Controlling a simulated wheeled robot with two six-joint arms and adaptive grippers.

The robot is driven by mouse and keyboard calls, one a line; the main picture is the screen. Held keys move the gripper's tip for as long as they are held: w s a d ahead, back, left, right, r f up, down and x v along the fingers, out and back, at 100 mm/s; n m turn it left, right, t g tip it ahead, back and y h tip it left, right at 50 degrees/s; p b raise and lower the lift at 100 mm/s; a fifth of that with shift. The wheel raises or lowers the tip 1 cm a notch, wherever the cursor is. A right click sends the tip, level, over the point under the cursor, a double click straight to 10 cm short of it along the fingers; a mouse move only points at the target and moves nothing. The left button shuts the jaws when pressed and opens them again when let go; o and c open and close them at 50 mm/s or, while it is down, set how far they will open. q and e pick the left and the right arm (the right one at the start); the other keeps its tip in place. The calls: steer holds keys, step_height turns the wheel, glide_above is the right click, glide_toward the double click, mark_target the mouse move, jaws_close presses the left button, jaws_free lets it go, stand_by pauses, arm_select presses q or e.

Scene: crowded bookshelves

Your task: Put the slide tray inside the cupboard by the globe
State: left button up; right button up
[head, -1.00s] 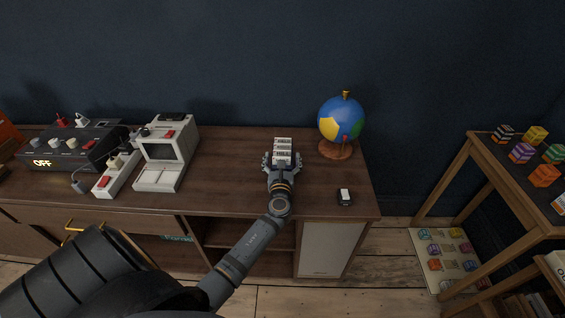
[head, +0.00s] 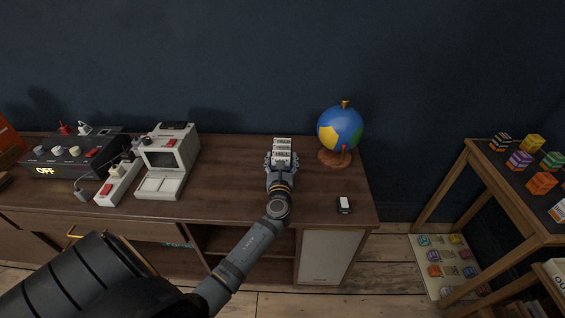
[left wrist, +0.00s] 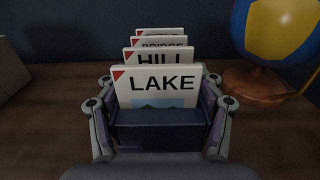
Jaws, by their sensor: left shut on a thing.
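The slide tray (left wrist: 158,117) is a dark box holding several white slides in a row; the front one (left wrist: 160,88) reads LAKE, the one behind it HILL. In the head view the slides (head: 282,148) show just beyond my left gripper (head: 281,163). That gripper, also in the left wrist view (left wrist: 156,112), is shut on the tray with a finger on each side. I cannot tell whether the tray touches the top. The globe (head: 340,129) stands to the right on a brown base. Below it is the cupboard with a pale door (head: 327,257), which looks closed. My right gripper is out of view.
A small black and white device (head: 344,205) lies near the right front of the wooden top (head: 226,190). A grey screen machine (head: 168,160) and a black control box (head: 72,155) reading OFF stand left. A shelf with coloured cubes (head: 541,183) stands right.

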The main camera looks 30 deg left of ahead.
arm_select(q)
steer(key=s+r+p, duration=0.1)
steer(key=r, duration=0.1)
steer(key=s+r+p, duration=0.1)
steer(key=s+r, duration=0.1)
steer(key=s+r+p, duration=0.1)
steer(key=r, duration=0.1)
steer(key=shift+s+a+r, duration=0.1)
steer(key=shift+s+a, duration=0.2)
steer(key=shift+s, duration=0.1)
steer(key=s+r, duration=0.3)
steer(key=s, duration=0.5)
steer(key=shift+s+a+p, duration=0.3)
steer(key=shift+s+a, duration=0.05)
steer(key=shift+a, duration=0.1)
